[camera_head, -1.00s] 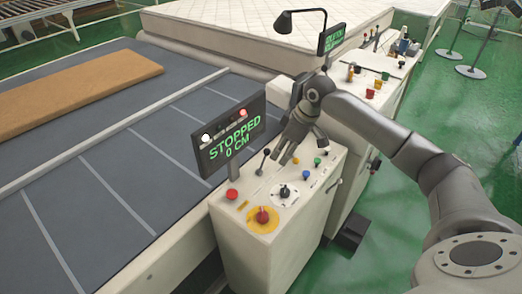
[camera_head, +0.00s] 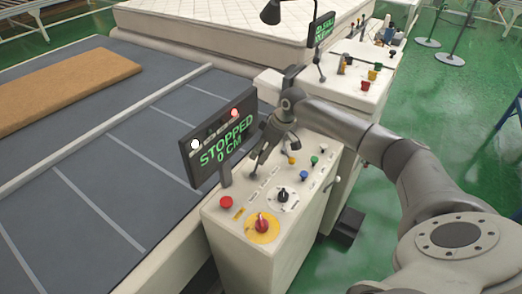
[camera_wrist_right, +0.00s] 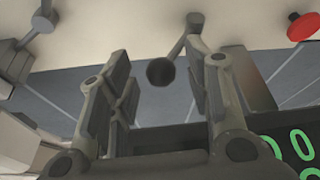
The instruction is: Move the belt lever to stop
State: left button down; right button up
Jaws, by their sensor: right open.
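The belt lever (camera_wrist_right: 160,72) has a round dark knob on a thin stem. In the right wrist view the knob shows between the fingers of my right gripper (camera_wrist_right: 158,100), apart from both. In the head view my right gripper (camera_head: 266,150) points down over the lever, and its fingers largely hide it. The gripper is open and empty. The lever stands on the cream control console (camera_head: 245,262), beside a display (camera_head: 222,140) reading "STOPPED 0 CM". My left gripper is not in view.
The console also carries a red button (camera_head: 226,202), a red knob on a yellow disc (camera_head: 262,226), a black rotary switch (camera_head: 282,196) and small coloured buttons. A grey belt (camera_head: 90,200) with a brown slab (camera_head: 65,88) lies to the left. A second console stands behind.

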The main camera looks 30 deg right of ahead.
jog(key=shift+a+f, duration=0.15)
jog(key=shift+f, duration=0.35)
jog(key=shift+w+f, duration=0.1)
jog(key=shift+f, duration=0.05)
jog(key=shift+c, duration=0.5)
jog(key=c, duration=0.5)
grip_shut()
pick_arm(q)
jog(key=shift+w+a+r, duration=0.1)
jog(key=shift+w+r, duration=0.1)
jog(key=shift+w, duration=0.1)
